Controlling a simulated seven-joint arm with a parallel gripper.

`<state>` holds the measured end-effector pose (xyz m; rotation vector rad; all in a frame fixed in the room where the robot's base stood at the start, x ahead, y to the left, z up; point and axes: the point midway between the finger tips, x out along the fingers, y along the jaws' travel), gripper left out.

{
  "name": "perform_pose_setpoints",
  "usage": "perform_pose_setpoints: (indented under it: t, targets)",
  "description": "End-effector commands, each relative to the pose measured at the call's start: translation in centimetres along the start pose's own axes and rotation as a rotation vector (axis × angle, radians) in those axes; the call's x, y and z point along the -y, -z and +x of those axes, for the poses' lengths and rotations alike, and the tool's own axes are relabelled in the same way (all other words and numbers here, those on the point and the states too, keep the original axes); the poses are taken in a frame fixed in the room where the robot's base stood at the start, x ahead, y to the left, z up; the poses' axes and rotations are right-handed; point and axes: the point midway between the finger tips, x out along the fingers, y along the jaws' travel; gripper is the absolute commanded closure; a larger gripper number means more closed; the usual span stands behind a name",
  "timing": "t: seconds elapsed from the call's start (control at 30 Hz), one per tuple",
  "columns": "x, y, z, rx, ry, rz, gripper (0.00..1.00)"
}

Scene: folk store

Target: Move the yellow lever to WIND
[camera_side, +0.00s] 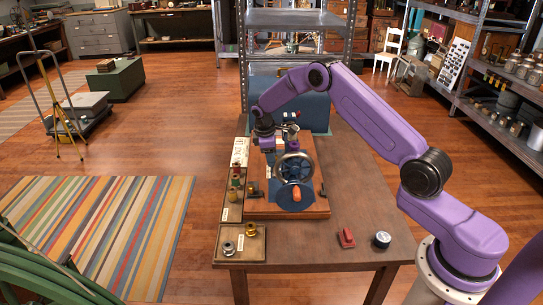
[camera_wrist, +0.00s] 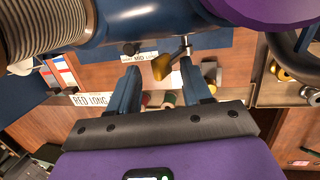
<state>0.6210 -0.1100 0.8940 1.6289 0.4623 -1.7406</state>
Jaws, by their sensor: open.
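The yellow lever (camera_wrist: 162,68) has a yellow-orange knob on a metal rod and shows in the wrist view, in front of a blue machine body. A white label plate (camera_wrist: 140,57) behind it reads MID; its other words are too small to read, and I cannot make out WIND. My gripper (camera_wrist: 160,74) is open, with its two blue fingers on either side of the knob in the picture. I cannot tell whether they touch it. In the side view my gripper (camera_side: 279,146) is over the machine's left part, and the lever cannot be made out there.
Parts trays (camera_side: 240,243) line the table's left edge. The table's right side is mostly clear.

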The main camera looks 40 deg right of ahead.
Motion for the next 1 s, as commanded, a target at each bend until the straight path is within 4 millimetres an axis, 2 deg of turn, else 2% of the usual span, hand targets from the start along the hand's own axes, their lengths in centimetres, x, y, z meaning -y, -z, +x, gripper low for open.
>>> perform_pose_setpoints:
  t: [0.53,1.0]
  targets:
    - [0.2,0.0,-0.8,0.0,0.0,0.0,0.51]
    - [0.1,0.0,-3.9,0.0,-0.001,0.0,0.51]
